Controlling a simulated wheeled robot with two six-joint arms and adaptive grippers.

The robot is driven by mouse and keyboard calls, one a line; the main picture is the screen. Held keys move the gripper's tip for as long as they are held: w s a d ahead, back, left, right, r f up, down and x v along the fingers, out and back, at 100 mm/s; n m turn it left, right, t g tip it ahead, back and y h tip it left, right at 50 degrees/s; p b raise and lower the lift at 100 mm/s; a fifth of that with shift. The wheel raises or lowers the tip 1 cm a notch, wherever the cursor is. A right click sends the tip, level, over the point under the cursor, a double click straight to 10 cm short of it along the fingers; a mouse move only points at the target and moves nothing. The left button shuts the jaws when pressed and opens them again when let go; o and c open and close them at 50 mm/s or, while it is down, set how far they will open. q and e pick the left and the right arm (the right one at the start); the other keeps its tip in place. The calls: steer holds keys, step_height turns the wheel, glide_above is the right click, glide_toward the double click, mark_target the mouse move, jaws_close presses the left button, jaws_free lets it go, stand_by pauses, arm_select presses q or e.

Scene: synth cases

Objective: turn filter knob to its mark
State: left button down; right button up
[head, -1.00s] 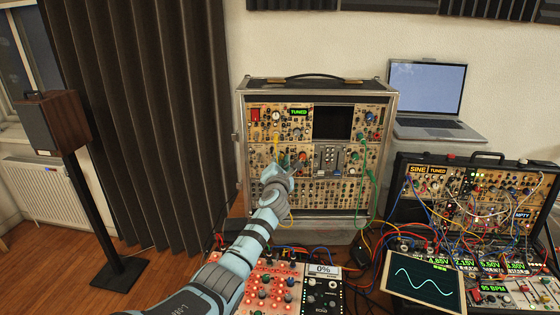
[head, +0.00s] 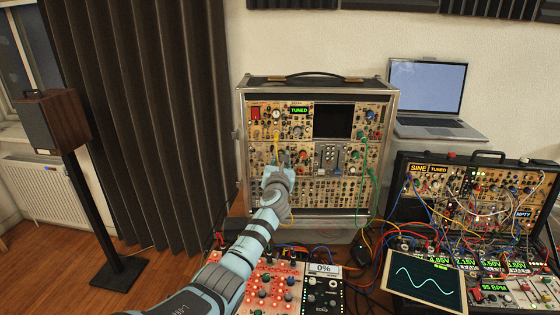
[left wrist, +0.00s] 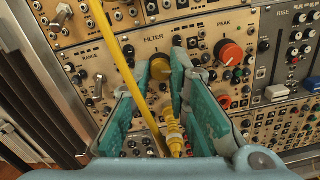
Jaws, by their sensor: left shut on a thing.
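The filter knob (left wrist: 160,69) sits below the printed word FILTER in the left wrist view, on a tan panel (left wrist: 130,45). My left gripper (left wrist: 160,73) is shut on the knob, with one teal finger on each side. The fingers cover the knob's sides, and I cannot make out its pointer or the mark. In the head view my left gripper (head: 283,161) is at the middle left of the upright synth case (head: 239,150) and hides the knob.
A yellow cable (left wrist: 117,62) passes left of the knob, and a yellow plug (left wrist: 173,132) sits between my fingers below it. A red-orange PEAK knob (left wrist: 229,53) is close on the right.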

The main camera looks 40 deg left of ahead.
arm_select(q)
steer(key=n, duration=0.2)
steer(key=n+b, duration=0.1)
steer(key=n, duration=0.2)
steer(key=shift+r+n+b, duration=0.3)
steer(key=n+b, duration=0.2)
steer(key=n, duration=0.4)
steer(key=shift+n+y, duration=0.4)
steer(key=n+b, duration=0.3)
steer(key=n, duration=0.3)
steer(key=shift+w, duration=0.1)
steer(key=n+b, duration=0.3)
steer(key=n, duration=0.3)
steer(key=shift+g, duration=0.4)
steer(key=n+b, duration=0.3)
steer(key=n, duration=0.3)
steer(key=shift+n, duration=0.3)
steer(key=n+b, duration=0.2)
steer(key=n, duration=0.3)
steer(key=n+b, duration=0.3)
steer(key=n, duration=0.3)
steer(key=n+b, duration=0.2)
steer(key=n, duration=0.3)
steer(key=shift+n+h, duration=0.3)
steer(key=shift+n, duration=0.1)
